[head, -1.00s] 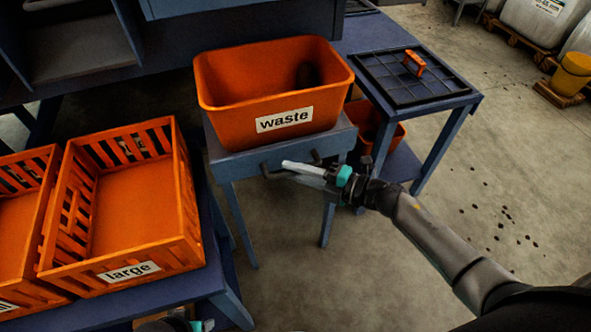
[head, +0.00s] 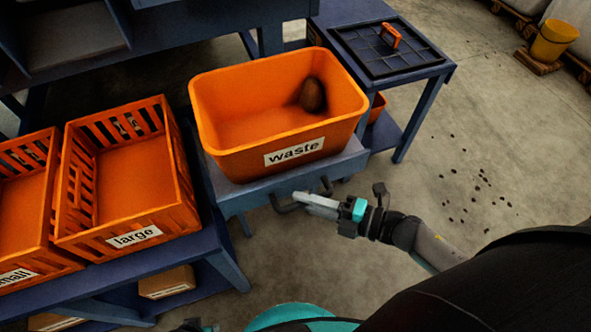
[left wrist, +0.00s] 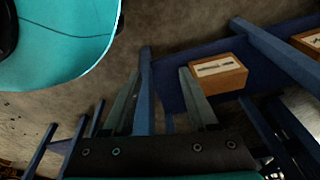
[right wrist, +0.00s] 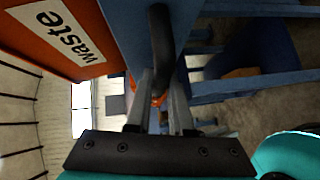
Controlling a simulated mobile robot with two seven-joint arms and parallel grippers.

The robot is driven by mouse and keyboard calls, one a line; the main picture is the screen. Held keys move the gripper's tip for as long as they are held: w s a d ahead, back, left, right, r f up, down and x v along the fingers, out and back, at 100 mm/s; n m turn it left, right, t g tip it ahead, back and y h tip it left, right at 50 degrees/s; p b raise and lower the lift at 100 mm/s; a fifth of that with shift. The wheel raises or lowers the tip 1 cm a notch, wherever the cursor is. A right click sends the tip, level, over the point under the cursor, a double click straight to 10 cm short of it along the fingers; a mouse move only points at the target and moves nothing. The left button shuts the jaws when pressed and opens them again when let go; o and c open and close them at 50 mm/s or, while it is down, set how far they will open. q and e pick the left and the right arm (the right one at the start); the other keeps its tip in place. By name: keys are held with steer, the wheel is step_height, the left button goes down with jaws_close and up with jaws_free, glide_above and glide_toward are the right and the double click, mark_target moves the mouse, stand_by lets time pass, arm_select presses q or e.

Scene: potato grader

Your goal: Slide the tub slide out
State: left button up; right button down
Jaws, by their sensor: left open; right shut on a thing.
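The tub slide (head: 240,196) is a blue-grey platform on legs, drawn forward of the side table's front edge. It bears the orange waste tub (head: 225,148), which holds one dark brown potato (head: 313,95). A dark bar handle (head: 281,206) is on the slide's front. My right gripper (head: 305,198) is shut on this handle. The right wrist view shows the handle (right wrist: 159,45) running down between its fingers (right wrist: 160,85). My left gripper (left wrist: 158,80) is open and empty in the left wrist view, low by the table legs; only a sliver shows in the head view.
Orange slatted crates, large (head: 128,237) and small (head: 15,273), stand on a blue table (head: 205,250) at the left. A blue side table (head: 435,72) with a black gridded lid (head: 372,55) stands behind right. Cardboard boxes (left wrist: 215,72) sit below the left table.

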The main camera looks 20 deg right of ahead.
arm_select(q)
steer(key=s+a+f+p, duration=0.2)
steer(key=s, duration=0.1)
steer(key=shift+s+a+f, duration=0.2)
steer(key=shift+a+f, duration=0.1)
steer(key=shift+a, duration=0.1)
arm_select(e)
steer(key=s, duration=1)
steer(key=shift+d, duration=0.2)
steer(key=shift+s, duration=0.15)
steer(key=c, duration=1)
jaws_free()
steer(key=shift+s, duration=0.1)
steer(key=shift+o, duration=1)
arm_select(q)
steer(key=shift+s, duration=0.1)
steer(key=shift+s+a+f+y+p, duration=0.15)
steer(key=shift+s+a+p, duration=0.15)
steer(key=shift+s+a, duration=0.25)
steer(key=shift+s+a+f+y+p, duration=0.15)
steer(key=shift+s+a+p, duration=0.2)
steer(key=shift+s, duration=0.35)
arm_select(e)
steer(key=v, duration=1.5)
